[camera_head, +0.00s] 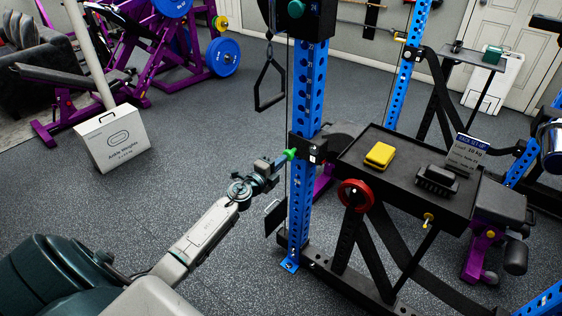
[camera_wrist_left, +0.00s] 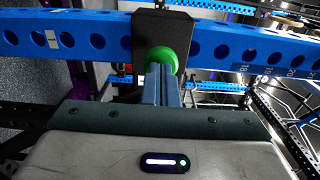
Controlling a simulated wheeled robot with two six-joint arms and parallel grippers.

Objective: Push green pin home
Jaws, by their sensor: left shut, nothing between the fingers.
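The green pin (camera_head: 290,154) sits at the black block (camera_head: 308,148) on the blue upright (camera_head: 305,90). In the left wrist view the round green head of the pin (camera_wrist_left: 162,58) stands out in front of the black block (camera_wrist_left: 160,28). My left gripper (camera_head: 280,160) is shut and empty, its fingertips right at the pin's head. In the left wrist view the closed fingers (camera_wrist_left: 160,82) overlap the lower part of the head; whether they touch it I cannot tell. How deep the pin sits is hidden. My right gripper is not in view.
A black tray (camera_head: 350,157) right of the upright carries a yellow block (camera_head: 380,155), a dark handle-like piece (camera_head: 436,180) and a small sign (camera_head: 466,152). A red ring (camera_head: 355,195) sits below it. A black handle (camera_head: 270,88) hangs left of the upright.

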